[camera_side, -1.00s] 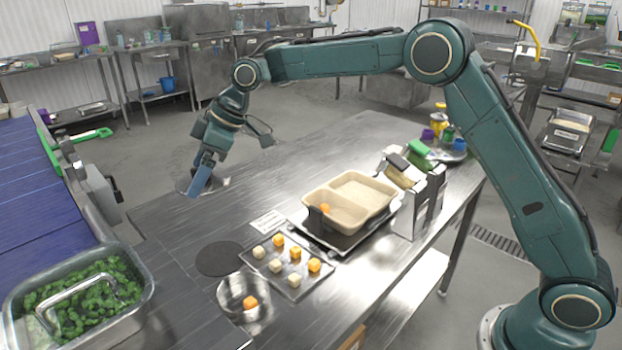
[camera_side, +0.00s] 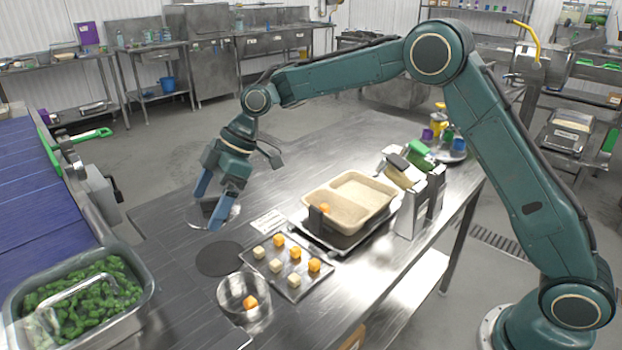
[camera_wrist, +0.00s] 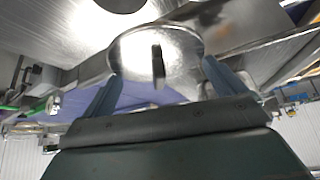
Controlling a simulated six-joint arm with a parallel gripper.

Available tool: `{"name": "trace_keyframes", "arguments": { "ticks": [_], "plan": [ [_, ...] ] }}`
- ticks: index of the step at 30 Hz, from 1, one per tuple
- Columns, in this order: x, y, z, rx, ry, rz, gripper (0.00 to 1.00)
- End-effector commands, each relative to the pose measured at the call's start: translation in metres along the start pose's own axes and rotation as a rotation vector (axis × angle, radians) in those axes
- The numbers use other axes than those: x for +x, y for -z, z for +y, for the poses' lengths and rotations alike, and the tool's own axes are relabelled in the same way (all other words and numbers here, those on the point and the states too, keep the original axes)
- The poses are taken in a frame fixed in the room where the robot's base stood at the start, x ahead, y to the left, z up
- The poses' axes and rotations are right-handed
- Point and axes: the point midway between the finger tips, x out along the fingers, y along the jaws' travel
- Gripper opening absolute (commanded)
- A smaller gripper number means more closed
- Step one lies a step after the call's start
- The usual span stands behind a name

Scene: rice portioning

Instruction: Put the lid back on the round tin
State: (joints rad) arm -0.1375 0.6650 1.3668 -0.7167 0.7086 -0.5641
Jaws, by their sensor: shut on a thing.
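The open round tin (camera_side: 244,297) is shiny metal and stands near the front of the table, with an orange cube inside. Its lid (camera_wrist: 185,45), a shiny round disc with a dark upright handle, shows in the wrist view between my two blue fingers. My gripper (camera_side: 209,206) is shut on the lid (camera_side: 232,214), whose edge shows around the fingertips in the side view. The lid is behind and to the left of the tin, apart from it. The exact grip on the handle is hard to make out.
A dark round mat (camera_side: 218,259) lies between the lid and the tin. A tray (camera_side: 286,289) of orange and pale cubes is right of the tin. A beige compartment container (camera_side: 389,190) stands farther right. A pan of green vegetables (camera_side: 146,301) is at left.

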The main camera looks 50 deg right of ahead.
Motion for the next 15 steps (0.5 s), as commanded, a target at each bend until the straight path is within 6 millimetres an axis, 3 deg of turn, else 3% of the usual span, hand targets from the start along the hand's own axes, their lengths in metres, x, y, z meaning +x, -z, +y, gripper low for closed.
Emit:
{"name": "trace_keyframes", "arguments": {
  "ticks": [9, 15],
  "plan": [
    [0.031, -0.026, -0.063, -0.297, 0.2, 0.009, 0.72],
    [0.039, -0.036, -0.089, -0.414, 0.276, 0.013, 0.72]
  ]
}}
